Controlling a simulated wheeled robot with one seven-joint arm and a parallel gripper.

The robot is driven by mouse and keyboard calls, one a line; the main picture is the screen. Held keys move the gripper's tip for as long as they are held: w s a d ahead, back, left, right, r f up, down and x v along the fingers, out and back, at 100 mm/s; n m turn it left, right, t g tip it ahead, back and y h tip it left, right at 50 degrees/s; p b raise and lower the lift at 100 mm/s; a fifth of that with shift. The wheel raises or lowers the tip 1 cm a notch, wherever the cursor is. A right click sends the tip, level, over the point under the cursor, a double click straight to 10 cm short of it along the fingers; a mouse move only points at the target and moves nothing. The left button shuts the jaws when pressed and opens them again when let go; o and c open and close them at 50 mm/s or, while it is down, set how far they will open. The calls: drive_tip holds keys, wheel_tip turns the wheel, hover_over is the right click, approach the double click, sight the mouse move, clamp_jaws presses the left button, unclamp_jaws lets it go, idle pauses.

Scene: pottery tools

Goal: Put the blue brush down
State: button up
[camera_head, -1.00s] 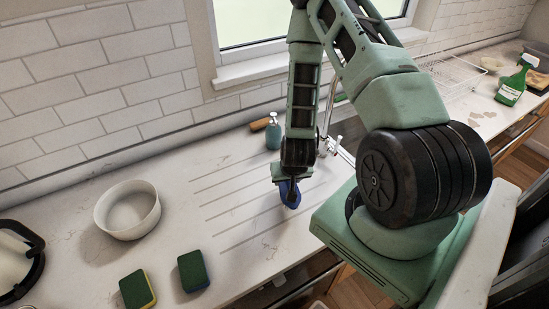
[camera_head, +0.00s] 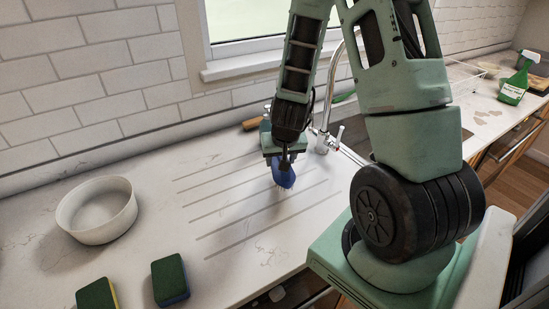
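The blue brush (camera_head: 284,176) is under my gripper (camera_head: 284,158), with its pale bristles pointing down toward the grooved part of the white counter (camera_head: 225,215). My gripper points down and appears shut on the brush's upper part, though the fingers partly hide the grip. I cannot tell whether the bristles touch the counter.
A white bowl (camera_head: 97,212) stands at left. Two green sponges, one yellow-edged (camera_head: 96,294) and one blue-edged (camera_head: 170,279), lie at the front. A faucet (camera_head: 327,110) stands behind the gripper. A wooden-looking piece (camera_head: 252,124) lies by the wall. The grooved area is clear.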

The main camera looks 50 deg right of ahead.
drive_tip(key=w+d+p, duration=0.1)
drive_tip(key=w, duration=0.1)
drive_tip(key=w+d+p, duration=0.2)
drive_tip(key=w, duration=0.1)
drive_tip(key=w+d+p, duration=0.1)
drive_tip(key=w+d, duration=0.1)
drive_tip(key=shift+w+r, duration=0.1)
drive_tip(key=shift+w, duration=0.2)
drive_tip(key=shift+d+f+p, duration=0.1)
drive_tip(key=shift+f+p, duration=0.55)
drive_tip(key=shift+f, duration=1.2)
drive_tip(key=shift+f, duration=0.1)
drive_tip(key=o, duration=0.6)
